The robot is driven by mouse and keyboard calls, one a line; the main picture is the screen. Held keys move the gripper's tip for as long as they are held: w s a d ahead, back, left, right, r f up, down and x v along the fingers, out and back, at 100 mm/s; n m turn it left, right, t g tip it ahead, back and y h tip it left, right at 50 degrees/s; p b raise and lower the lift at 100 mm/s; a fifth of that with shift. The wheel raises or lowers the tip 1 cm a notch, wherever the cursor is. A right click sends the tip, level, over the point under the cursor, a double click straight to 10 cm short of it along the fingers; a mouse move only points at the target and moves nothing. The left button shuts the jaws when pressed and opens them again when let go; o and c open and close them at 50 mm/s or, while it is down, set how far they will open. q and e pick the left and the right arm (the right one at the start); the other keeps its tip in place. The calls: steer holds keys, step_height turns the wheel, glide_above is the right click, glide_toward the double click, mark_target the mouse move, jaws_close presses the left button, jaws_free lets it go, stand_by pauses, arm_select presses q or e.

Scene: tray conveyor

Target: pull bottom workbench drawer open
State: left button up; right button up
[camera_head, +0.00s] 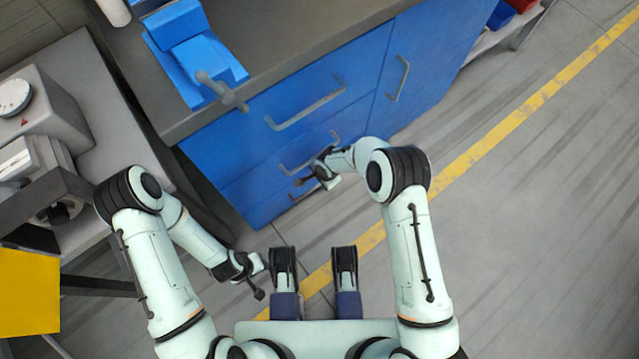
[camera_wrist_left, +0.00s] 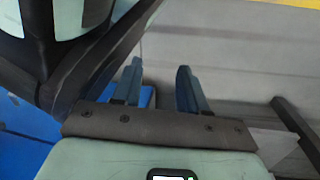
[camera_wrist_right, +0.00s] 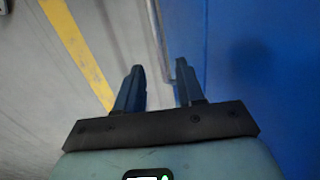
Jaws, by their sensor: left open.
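The workbench (camera_head: 330,50) has a blue front with several drawers, each with a grey bar handle. The bottom drawer (camera_head: 262,212) looks flush with the front. Its handle (camera_head: 293,193) is partly hidden by my right gripper (camera_head: 312,180). In the right wrist view, my right gripper (camera_wrist_right: 158,85) is open beside the blue front (camera_wrist_right: 250,70). A thin grey handle bar (camera_wrist_right: 158,35) runs into the gap between its fingers; contact cannot be told. My left gripper (camera_head: 257,280) is open and empty, low over the floor; it also shows in the left wrist view (camera_wrist_left: 160,85).
A blue vise (camera_head: 195,60) sits on the benchtop. A grey table with a machine (camera_head: 45,110) stands at the left, with a yellow panel (camera_head: 28,292) below. The floor (camera_head: 530,210) at the right is clear, with a yellow line (camera_head: 480,150).

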mark_target(318, 185)
steer(key=f, duration=0.2)
steer(key=f+b, duration=0.1)
steer(key=f, duration=0.1)
steer(key=f+b, duration=0.1)
steer(key=f, duration=0.1)
steer(key=shift+w+a, duration=0.4)
steer(key=shift+w+f, duration=0.1)
steer(key=shift+f, duration=0.4)
arm_select(q)
steer(key=s+f+g, duration=0.1)
steer(key=s+f, duration=0.1)
steer(key=s, duration=0.3)
steer(key=shift+s+a+f+g, duration=0.3)
steer(key=shift+f+g, duration=0.1)
arm_select(e)
jaws_close()
